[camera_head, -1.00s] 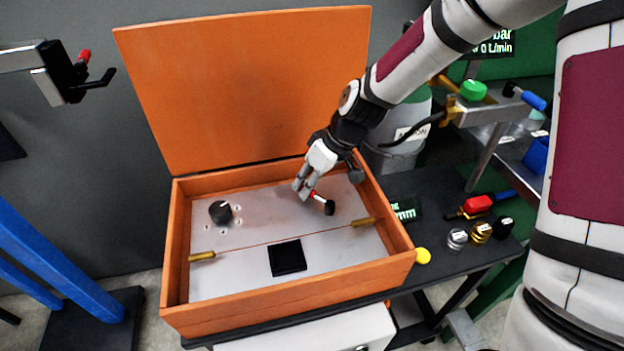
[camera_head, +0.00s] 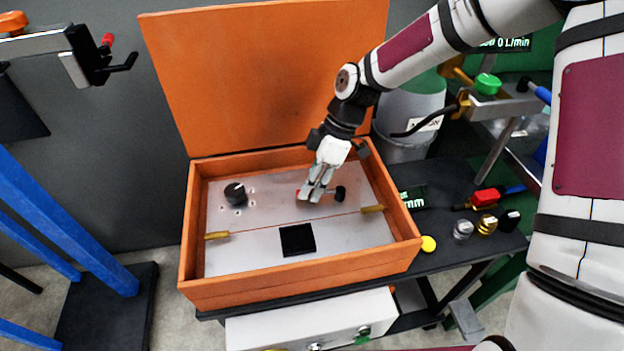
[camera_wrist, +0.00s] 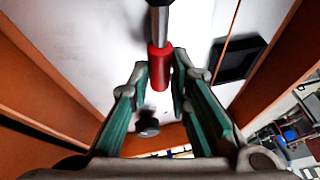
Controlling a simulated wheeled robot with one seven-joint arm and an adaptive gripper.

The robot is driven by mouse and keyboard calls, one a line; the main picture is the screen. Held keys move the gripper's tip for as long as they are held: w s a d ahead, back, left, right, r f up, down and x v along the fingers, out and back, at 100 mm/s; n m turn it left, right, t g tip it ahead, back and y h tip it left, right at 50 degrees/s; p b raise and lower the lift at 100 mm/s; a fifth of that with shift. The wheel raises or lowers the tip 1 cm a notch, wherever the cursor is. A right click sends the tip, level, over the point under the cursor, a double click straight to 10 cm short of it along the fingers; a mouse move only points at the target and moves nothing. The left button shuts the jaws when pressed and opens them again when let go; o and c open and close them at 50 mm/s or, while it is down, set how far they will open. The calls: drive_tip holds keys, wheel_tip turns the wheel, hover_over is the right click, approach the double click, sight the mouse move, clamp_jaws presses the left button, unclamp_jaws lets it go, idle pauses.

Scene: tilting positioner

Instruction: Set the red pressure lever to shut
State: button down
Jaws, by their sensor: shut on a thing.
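A round black piece (camera_head: 340,193) lies just right of my fingers. My fingers hide the middle of the lever, and I cannot read a marking for its setting.
A black dial (camera_head: 235,194) is at the plate's left, and a black square (camera_head: 297,240) is front centre. The box's orange walls (camera_head: 300,286) surround the plate, with the raised lid (camera_head: 260,80) behind. Brass pieces (camera_head: 217,236) sit at the sides. Knobs stand on the dark table at right.

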drive_tip(key=shift+s+n, duration=0.3)
drive_tip(key=shift+n, duration=0.3)
drive_tip(key=shift+s, duration=0.1)
drive_tip(key=c, duration=1.5)
unclamp_jaws()
drive_tip(key=v, duration=1.2)
drive_tip(key=shift+w+a, duration=0.1)
drive_tip(key=shift+w, duration=0.2)
drive_tip(key=shift+s, duration=0.1)
